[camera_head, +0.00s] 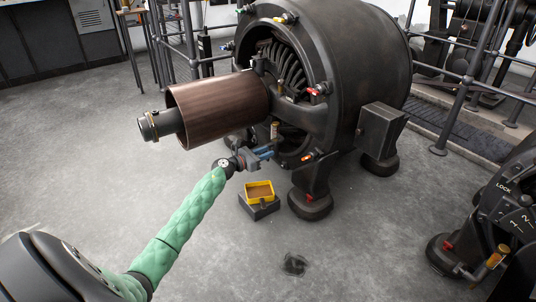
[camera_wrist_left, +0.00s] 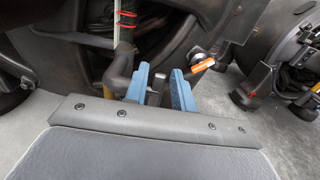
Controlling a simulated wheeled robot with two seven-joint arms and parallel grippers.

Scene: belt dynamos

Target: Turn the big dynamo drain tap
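The big dynamo (camera_head: 350,60) is a large dark drum with a copper-brown cylinder on its shaft. My left gripper (camera_head: 268,153) is low at its front, below the cylinder. In the left wrist view its two blue fingers (camera_wrist_left: 161,88) stand apart, with a short dark piece between them; I cannot tell whether they touch it. A small tap with an orange handle (camera_head: 307,157) sits low on the dynamo, just right of the gripper. Its orange handle (camera_wrist_left: 203,64) shows just right of the right finger. I cannot tell for certain that this is the drain tap. My right gripper is not in view.
A yellow tray (camera_head: 259,187) stands on a dark block on the floor below my left gripper. A dynamo foot (camera_head: 311,203) is to its right. Another machine (camera_head: 505,225) stands at the right edge. The floor at front centre is mostly clear.

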